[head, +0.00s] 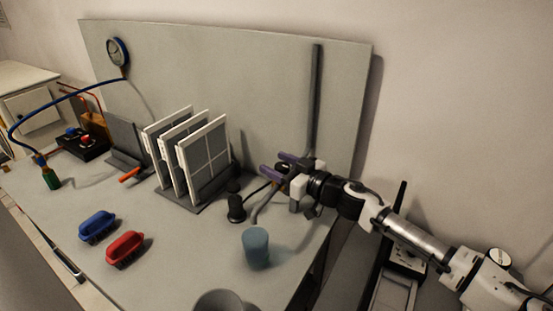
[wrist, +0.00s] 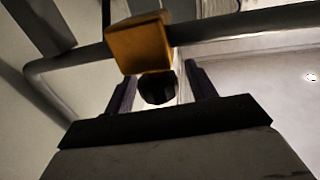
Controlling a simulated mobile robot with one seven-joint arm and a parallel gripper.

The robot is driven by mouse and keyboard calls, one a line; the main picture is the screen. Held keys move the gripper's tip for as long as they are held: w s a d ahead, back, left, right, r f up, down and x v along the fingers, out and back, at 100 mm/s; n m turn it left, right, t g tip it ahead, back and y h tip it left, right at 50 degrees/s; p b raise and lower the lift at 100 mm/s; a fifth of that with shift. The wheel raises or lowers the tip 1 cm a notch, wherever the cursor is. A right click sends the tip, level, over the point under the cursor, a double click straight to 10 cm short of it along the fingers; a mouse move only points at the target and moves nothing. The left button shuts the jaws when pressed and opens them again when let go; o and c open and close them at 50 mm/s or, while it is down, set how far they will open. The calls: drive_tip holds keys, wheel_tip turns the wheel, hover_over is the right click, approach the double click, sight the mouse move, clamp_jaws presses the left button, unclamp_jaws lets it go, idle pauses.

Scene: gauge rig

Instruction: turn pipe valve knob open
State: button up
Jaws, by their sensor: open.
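In the wrist view, a grey pipe (wrist: 235,27) runs across the top and bends down at the left. An orange-yellow block-shaped piece (wrist: 138,43), apparently the valve knob, sits at the pipe. A dark round part (wrist: 157,88) shows just below it, between the two fingers. My gripper (wrist: 160,78) is open, its fingers pointing toward the pipe; I cannot tell whether they touch anything. In the head view, my gripper (head: 274,163) has purple fingers and reaches left in front of the back panel. There the knob is mostly hidden by the gripper.
A rack of white-framed panels (head: 202,154) stands left of my gripper. A black knob-like cylinder (head: 237,209) and a blue-grey cup (head: 256,247) stand below it. A red brush (head: 124,248) and a blue brush (head: 97,225) lie at the front left. A gauge (head: 118,52) hangs at the back panel.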

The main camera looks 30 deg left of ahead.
drive_tip(key=shift+a, duration=0.45)
drive_tip(key=shift+c, duration=0.4)
drive_tip(key=c, duration=0.9)
drive_tip(key=shift+n+g, duration=0.3)
drive_tip(key=shift+g, duration=0.1)
drive_tip(key=n+g, duration=0.1)
drive_tip(key=g, duration=0.1)
drive_tip(key=n+g+b, duration=0.1)
drive_tip(key=n+g, duration=0.1)
drive_tip(key=n+g+h, duration=0.1)
drive_tip(key=g, duration=0.2)
drive_tip(key=shift+s+f+n, duration=0.1)
drive_tip(key=shift+s+n, duration=0.15)
drive_tip(key=shift+n, duration=0.05)
drive_tip(key=shift+s+d+n+g+h+b, duration=0.15)
drive_tip(key=shift+n+g+h+b, duration=0.3)
drive_tip(key=shift+n+g+h, duration=0.55)
drive_tip(key=shift+s+d+n+g+h+b, duration=0.1)
drive_tip(key=shift+n+g+h+b, duration=0.55)
drive_tip(key=shift+g, duration=0.7)
drive_tip(key=shift+s+d+n+g+h+b, duration=0.15)
drive_tip(key=shift+n+g+h+b, duration=0.3)
drive_tip(key=shift+n+g, duration=0.6)
drive_tip(key=shift+h, duration=0.3)
